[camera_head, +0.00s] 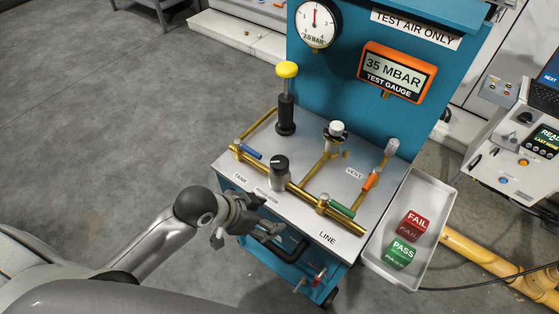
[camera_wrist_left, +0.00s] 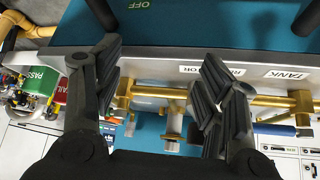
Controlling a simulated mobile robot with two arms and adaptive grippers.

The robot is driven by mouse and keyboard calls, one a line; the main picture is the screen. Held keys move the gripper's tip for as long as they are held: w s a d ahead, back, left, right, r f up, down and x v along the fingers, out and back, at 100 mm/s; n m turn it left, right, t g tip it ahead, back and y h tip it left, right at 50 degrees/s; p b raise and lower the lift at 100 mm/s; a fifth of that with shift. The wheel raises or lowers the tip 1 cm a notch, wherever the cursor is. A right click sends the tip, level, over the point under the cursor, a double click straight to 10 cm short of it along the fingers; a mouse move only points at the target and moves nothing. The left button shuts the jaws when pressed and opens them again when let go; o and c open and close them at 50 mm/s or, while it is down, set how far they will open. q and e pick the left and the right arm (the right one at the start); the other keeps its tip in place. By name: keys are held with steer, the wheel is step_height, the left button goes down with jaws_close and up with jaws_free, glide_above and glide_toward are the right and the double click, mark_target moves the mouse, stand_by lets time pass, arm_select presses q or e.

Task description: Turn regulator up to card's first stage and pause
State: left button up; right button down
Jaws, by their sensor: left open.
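The regulator has a black knob (camera_head: 279,164) on a grey body, standing on the brass pipe of the panel's deck. My left gripper (camera_head: 250,213) is open and empty at the deck's near edge, below and left of the knob, apart from it. In the left wrist view its two fingers (camera_wrist_left: 160,90) are spread wide; the right finger partly covers the regulator label (camera_wrist_left: 226,71), and I cannot make out the knob. The orange test gauge (camera_head: 396,72) reads 35 MBAR. The round dial (camera_head: 317,24) has a red needle pointing about straight up. I see no stage card.
A yellow-topped hand pump (camera_head: 286,98) stands behind the regulator. Blue (camera_head: 250,152), orange (camera_head: 370,181) and green (camera_head: 341,209) handles sit on the pipes. A white tray (camera_head: 440,193) at right holds red FAIL and green PASS blocks.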

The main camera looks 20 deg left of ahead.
mark_target(279, 162)
arm_select(q)
steer(key=w+a+r+m+h, duration=0.3)
steer(key=w+a+r, duration=0.4)
steer(key=w+r, duration=0.4)
steer(key=x, duration=0.3)
steer(key=p+x, duration=0.1)
steer(key=x, duration=0.2)
steer(key=s+d+x, duration=0.1)
steer(key=x, duration=0.2)
steer(key=shift+d+f+p, duration=0.15)
steer(key=shift+d+p, duration=0.05)
steer(key=shift+p, duration=0.1)
